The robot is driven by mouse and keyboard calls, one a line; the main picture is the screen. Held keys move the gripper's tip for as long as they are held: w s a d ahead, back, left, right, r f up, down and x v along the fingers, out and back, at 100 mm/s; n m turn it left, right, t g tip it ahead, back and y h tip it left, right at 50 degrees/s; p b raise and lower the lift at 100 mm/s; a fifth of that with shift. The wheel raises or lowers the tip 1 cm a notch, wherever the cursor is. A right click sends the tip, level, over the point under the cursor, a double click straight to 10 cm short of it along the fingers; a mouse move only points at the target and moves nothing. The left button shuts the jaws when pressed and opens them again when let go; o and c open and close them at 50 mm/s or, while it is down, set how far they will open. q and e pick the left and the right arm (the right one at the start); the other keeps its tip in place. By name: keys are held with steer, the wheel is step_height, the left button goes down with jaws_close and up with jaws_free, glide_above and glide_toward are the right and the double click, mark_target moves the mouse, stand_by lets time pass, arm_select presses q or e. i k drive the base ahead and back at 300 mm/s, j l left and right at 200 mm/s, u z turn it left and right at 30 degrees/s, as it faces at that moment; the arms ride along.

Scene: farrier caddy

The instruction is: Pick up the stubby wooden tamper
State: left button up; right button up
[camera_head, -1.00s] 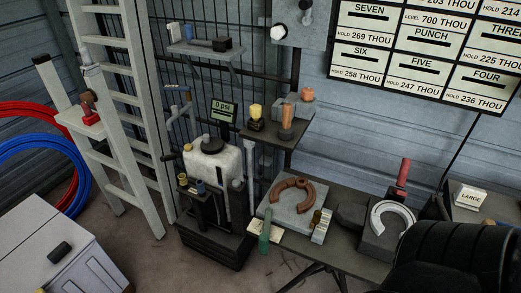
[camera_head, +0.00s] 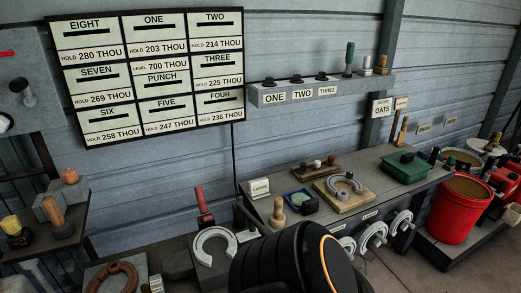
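Several short wooden pieces could be the stubby wooden tamper; I cannot tell which for certain. A pale wooden knobbed piece (camera_head: 278,214) stands upright on the bench by the LARGE card. An orange-brown wooden handle (camera_head: 54,210) rises from a dark round base on the left shelf. Behind it, a short rounded wooden knob (camera_head: 70,176) sits on a grey block. Neither of my grippers shows; only a black arm part of mine with an orange ring fills the bottom middle.
The bench (camera_head: 375,170) holds a horseshoe on a wooden board (camera_head: 344,193), a green tray (camera_head: 404,167) and a blue-green dish (camera_head: 299,198). A red bucket (camera_head: 455,215) stands at right. A grey wall shelf (camera_head: 345,88) carries pegs. A pale horseshoe (camera_head: 215,247) lies at lower middle.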

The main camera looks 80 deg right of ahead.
mark_target(278, 218)
steer(key=z, duration=2.75)
steer(key=u, duration=1.05)
steer(key=i+l+u, duration=0.2)
steer(key=l, duration=0.15)
steer(key=l+u, duration=0.2)
steer(key=i+l, duration=0.1)
steer(key=l, duration=0.9)
steer(key=i+l, duration=0.15)
steer(key=l, duration=0.3)
